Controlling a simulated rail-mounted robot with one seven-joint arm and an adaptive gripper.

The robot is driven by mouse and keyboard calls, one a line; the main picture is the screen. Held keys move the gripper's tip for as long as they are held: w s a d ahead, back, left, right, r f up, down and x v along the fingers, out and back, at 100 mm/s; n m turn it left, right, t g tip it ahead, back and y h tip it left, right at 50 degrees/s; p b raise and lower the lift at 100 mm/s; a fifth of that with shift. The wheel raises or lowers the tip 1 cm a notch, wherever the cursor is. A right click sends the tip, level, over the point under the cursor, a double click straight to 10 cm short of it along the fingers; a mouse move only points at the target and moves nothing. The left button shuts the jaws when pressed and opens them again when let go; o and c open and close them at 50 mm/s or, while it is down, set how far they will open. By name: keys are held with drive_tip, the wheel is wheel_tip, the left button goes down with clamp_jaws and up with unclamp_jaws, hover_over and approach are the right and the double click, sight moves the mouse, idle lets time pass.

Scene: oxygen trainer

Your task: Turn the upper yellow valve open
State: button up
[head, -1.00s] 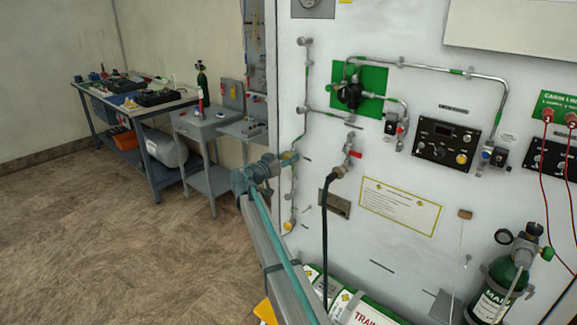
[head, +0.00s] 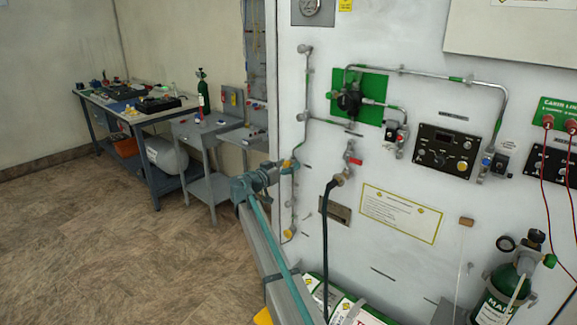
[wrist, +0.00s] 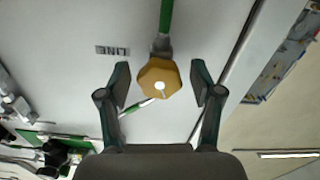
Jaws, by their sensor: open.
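The upper yellow valve (head: 289,163) is on the thin pipe near the left edge of the white panel. In the wrist view its yellow faceted knob (wrist: 159,78) faces me, with a pale centre. My gripper (wrist: 160,84) is open, with one finger on each side of the knob and a visible gap on both sides. In the head view my gripper (head: 278,171) is at the upper valve and partly covers it. I cannot tell exactly how far the fingertips reach along the knob. A lower yellow valve (head: 289,233) is farther down the same pipe.
A red-handled valve (head: 355,160) with a black hose (head: 325,230) is to the right. A regulator on a green plate (head: 359,96) is above it. A green cylinder (head: 503,290) stands at lower right. Workbenches (head: 150,110) are at left, with open floor before them.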

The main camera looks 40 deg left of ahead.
drive_tip(key=s, duration=1.1)
drive_tip(key=shift+s, duration=0.2)
drive_tip(key=shift+s+a, duration=0.1)
drive_tip(key=shift+a, duration=0.05)
